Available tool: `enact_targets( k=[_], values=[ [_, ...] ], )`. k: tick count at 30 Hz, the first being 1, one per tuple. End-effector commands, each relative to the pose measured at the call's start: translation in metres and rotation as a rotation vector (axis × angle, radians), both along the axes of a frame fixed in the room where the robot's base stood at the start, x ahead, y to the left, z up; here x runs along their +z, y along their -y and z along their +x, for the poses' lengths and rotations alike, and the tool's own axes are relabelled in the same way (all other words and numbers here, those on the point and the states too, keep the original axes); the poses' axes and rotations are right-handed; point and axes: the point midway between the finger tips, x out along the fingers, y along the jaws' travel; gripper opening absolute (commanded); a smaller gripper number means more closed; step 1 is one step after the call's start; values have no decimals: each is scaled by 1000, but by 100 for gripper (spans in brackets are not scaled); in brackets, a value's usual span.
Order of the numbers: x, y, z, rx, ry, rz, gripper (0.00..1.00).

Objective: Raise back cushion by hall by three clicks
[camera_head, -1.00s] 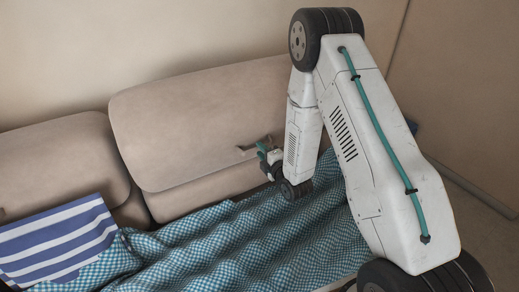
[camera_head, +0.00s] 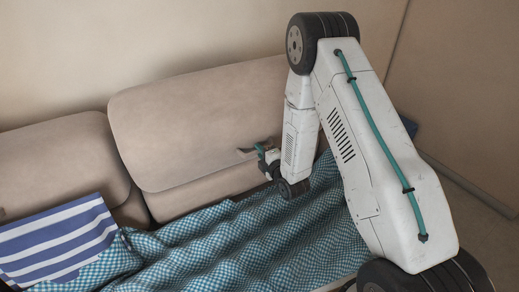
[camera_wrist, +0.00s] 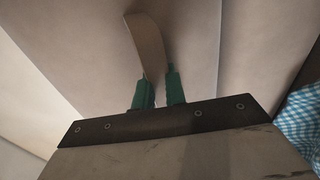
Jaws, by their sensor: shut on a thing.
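The larger beige back cushion (camera_head: 190,125) stands upright against the wall in the middle of the head view, and its fabric fills much of the wrist view (camera_wrist: 75,55). A thin, curved tan lever or tab (camera_wrist: 148,45) sticks out at its lower right. My gripper (camera_head: 262,152) is at this tab, low in front of the cushion. In the wrist view, the green fingers (camera_wrist: 160,88) are shut on the tab's near end. Where the tab joins the cushion is not clear.
A second, lower back cushion (camera_head: 60,160) stands at left. A blue-and-white striped cloth (camera_head: 60,240) lies before it. A teal checked cloth (camera_head: 240,240) covers the seat below my gripper. The wall (camera_head: 150,40) is close behind; bare floor (camera_head: 480,230) shows at right.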

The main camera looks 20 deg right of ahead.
Motion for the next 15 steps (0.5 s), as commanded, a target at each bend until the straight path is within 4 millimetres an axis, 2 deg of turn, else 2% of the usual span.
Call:
enact_targets(
  k=[4, 5, 6, 15],
  values=[
    [-2, 0, -1, -1, -6, 0, 0],
    [-2, 0, -1, -1, -6, 0, 21],
    [-2, 0, -1, -1, -6, 0, 30],
    [-1, 0, -2, -1, -3, 0, 30]
  ],
)
